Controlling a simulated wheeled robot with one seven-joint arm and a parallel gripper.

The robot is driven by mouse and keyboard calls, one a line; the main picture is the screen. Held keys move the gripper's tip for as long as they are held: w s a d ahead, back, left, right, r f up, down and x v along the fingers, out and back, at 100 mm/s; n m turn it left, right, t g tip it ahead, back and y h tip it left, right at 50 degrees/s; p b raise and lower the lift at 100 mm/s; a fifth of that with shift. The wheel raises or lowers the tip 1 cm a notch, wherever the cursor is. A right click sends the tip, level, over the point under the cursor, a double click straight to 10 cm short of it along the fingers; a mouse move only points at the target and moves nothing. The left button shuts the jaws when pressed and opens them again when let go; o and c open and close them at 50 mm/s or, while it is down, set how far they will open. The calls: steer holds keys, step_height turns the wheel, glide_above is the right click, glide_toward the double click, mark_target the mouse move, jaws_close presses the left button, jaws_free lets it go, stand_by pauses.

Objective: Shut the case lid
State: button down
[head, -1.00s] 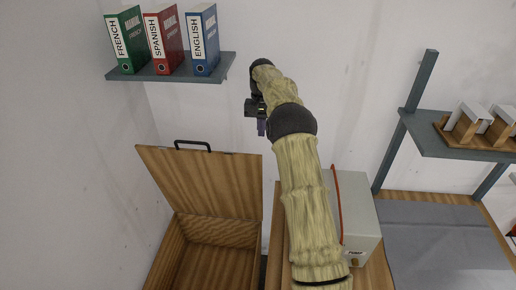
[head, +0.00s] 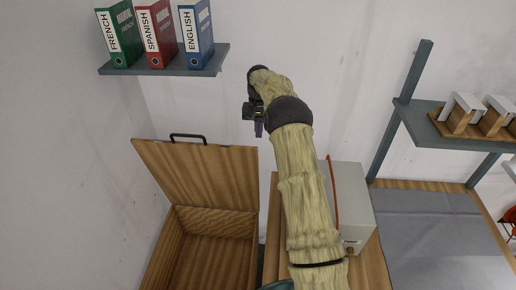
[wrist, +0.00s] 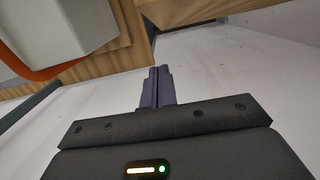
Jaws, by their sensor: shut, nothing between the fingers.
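The wooden case (head: 208,221) stands open at the lower left in the head view, and its inside looks empty. Its lid (head: 200,172) is raised and leans back, with a black handle (head: 187,137) on its top edge. My gripper (head: 258,130) is above and to the right of the lid's top right corner, apart from it. In the wrist view the gripper's purple fingers (wrist: 157,86) are together with nothing between them.
A shelf (head: 165,66) with three language binders hangs above the case. A grey-white pump box (head: 352,200) stands right of the case beside my arm. A shelf (head: 450,138) and a grey-topped table (head: 440,235) are at the right.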

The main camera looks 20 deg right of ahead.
mark_target(256, 150)
steer(key=shift+s+a+f+p, duration=0.3)
steer(key=shift+s+f+p, duration=0.3)
steer(key=shift+f, duration=0.25)
steer(key=shift+s+a+f+p, duration=0.4)
steer(key=shift+s+f, duration=0.3)
steer(key=shift+f, duration=0.2)
steer(key=shift+s+a+f+p, duration=0.25)
steer(key=shift+s+f+p, duration=0.4)
steer(key=shift+f, duration=0.2)
steer(key=shift+a+f, duration=0.1)
steer(key=shift+a, duration=0.05)
